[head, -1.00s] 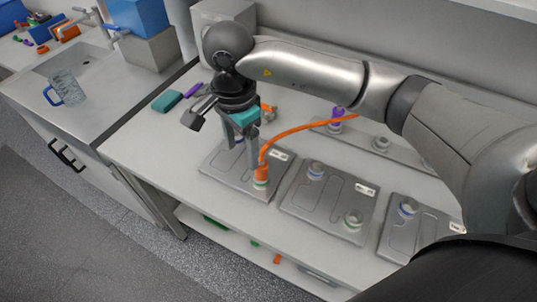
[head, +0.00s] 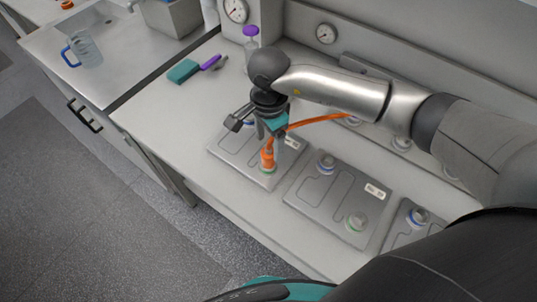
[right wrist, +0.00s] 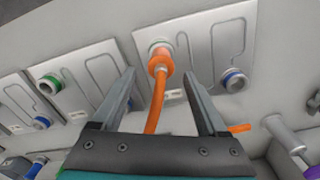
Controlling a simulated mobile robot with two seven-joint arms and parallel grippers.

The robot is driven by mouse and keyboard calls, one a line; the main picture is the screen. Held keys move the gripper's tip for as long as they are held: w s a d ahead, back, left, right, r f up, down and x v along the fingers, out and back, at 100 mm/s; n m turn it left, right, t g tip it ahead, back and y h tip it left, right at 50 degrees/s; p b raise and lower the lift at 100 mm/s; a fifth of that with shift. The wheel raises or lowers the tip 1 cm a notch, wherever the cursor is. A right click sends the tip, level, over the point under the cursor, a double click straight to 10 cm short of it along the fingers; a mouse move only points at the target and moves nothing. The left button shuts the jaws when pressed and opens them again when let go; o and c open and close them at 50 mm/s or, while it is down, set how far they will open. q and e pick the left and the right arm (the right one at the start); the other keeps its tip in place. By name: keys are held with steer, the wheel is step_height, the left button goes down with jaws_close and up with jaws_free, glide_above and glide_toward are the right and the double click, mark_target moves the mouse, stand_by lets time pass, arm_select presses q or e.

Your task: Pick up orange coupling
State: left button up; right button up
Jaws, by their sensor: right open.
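The orange coupling (head: 267,159) stands upright on a port of the leftmost grey plate (head: 222,147), with an orange hose running from it to the right. My right gripper (head: 271,146) is open and close to the coupling, which partly shows between its fingers. In the right wrist view the coupling (right wrist: 160,60) lies between the two open fingertips (right wrist: 162,76), with a gap on each side. Its hose runs back between the fingers towards the palm. I cannot tell the exact depth between fingertips and coupling. My left gripper is not in view.
Another grey plate (head: 319,207) with blue- and green-ringed ports lies just right. A further plate is partly hidden by my arm. A teal block (head: 183,71) and purple items lie at the back left. The counter's front left is clear.

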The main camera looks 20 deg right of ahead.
mark_target(268, 148)
steer(key=shift+w+f+p, duration=0.1)
steer(key=shift+f+p, duration=0.3)
steer(key=shift+f, duration=2.3)
steer(key=shift+c, duration=0.2)
jaws_close()
